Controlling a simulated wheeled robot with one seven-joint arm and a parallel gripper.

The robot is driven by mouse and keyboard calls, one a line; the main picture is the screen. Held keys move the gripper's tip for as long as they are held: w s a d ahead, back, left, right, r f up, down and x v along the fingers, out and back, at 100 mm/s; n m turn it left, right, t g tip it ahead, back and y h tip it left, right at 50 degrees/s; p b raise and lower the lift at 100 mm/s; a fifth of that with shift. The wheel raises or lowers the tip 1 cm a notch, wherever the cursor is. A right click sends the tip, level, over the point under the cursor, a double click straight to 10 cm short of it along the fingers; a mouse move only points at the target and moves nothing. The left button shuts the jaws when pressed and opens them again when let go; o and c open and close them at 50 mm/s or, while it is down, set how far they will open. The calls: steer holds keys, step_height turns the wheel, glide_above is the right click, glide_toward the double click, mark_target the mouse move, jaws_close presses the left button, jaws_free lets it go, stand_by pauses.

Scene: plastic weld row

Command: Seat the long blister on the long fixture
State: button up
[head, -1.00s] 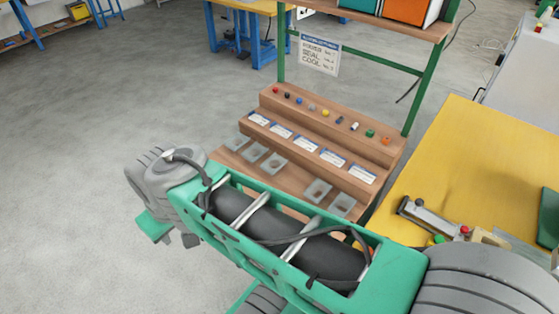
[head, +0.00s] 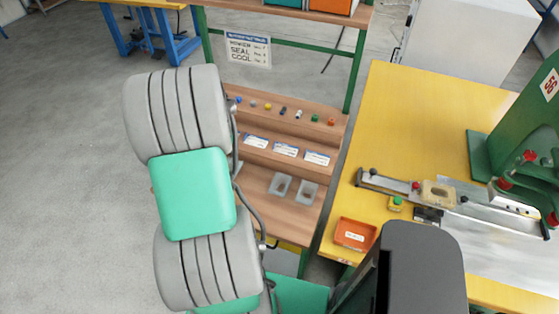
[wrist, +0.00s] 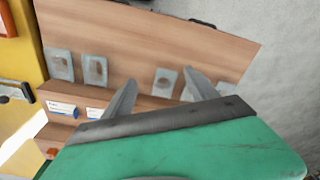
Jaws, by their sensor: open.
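Several grey, see-through blisters lie on the lower wooden shelf, each with a dark hollow. Two show in the head view, a left blister (head: 280,185) and a right blister (head: 307,192); my arm hides the others. The wrist view shows them as an outer blister (wrist: 60,65), a second blister (wrist: 95,70) and another blister (wrist: 163,82). I cannot tell which is the long one. My gripper (wrist: 160,88) is open and empty, its fingers over the shelf near that last blister. A tan block with a hollow, perhaps a fixture (head: 438,194), sits on the metal slide.
The slide (head: 480,208) runs across the yellow table (head: 400,120) to a green press (head: 535,120). An orange tray (head: 354,234) is near the table's edge. The wooden stand (head: 290,215) has labels and coloured knobs on its upper steps.

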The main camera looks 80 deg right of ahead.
steer(key=s+d+f+m+p, duration=0.1)
steer(key=s+d+f+m, duration=0.25)
steer(key=s, duration=0.45)
steer(key=s+d+f+m, duration=0.2)
steer(key=s+d+f, duration=0.2)
steer(key=s, duration=0.5)
steer(key=b, duration=0.4)
glide_above(281, 189)
steer(key=shift+y, duration=0.4)
step_height(281, 189, down, 8)
steer(key=shift+w+r, duration=0.1)
steer(key=shift+r, duration=0.1)
steer(key=shift+r, duration=0.1)
steer(key=shift+c, duration=0.2)
steer(key=c, duration=0.8)
step_height(281, 189, up, 4)
steer(key=shift+r+p, duration=0.25)
steer(key=shift+p, duration=0.95)
